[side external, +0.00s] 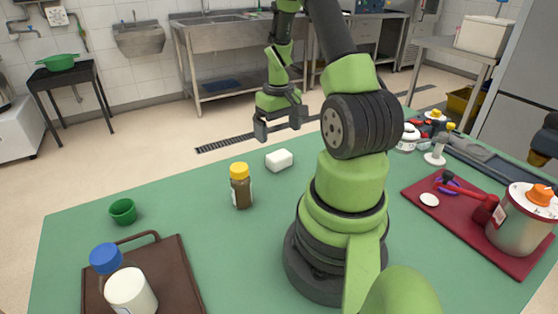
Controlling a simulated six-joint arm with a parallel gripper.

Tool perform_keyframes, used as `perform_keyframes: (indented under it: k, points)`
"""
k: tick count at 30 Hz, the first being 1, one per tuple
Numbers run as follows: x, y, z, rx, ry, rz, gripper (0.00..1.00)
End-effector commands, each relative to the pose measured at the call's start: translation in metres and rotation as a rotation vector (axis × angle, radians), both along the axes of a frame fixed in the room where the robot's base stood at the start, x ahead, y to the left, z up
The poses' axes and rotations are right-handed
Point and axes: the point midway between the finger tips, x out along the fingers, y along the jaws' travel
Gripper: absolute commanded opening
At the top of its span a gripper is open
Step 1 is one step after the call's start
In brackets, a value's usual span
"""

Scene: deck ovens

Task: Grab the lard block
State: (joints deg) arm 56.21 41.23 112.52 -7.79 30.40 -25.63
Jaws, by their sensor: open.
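The lard block is most likely the small white block (279,160) with rounded edges, lying on the green table near its far edge. My gripper (279,130) is open and empty. It hangs above the block in the picture, with its fingers pointing down and clear space between the fingertips and the block. How far beyond or before the block it is in depth, I cannot tell from this one view.
A brown jar with a yellow lid (241,187) stands left of the block. A green cup (123,211) and a brown tray (182,268) with bottles are further left. A red tray (463,255) with a pot is at right. The table (215,247) is clear between.

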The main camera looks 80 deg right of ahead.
Motion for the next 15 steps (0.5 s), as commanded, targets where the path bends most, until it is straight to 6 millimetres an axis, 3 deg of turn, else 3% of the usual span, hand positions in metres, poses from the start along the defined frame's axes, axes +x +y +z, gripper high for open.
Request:
perform_keyframes:
  k: [3, 11, 15]
  points:
    - [-0.001, 0.001, -0.020, 0.005, 0.003, 0.000, 0.96]
    - [-0.001, 0.001, -0.043, 0.003, 0.002, -0.001, 0.96]
    - [-0.004, 0.001, -0.065, 0.004, 0.002, -0.002, 0.96]
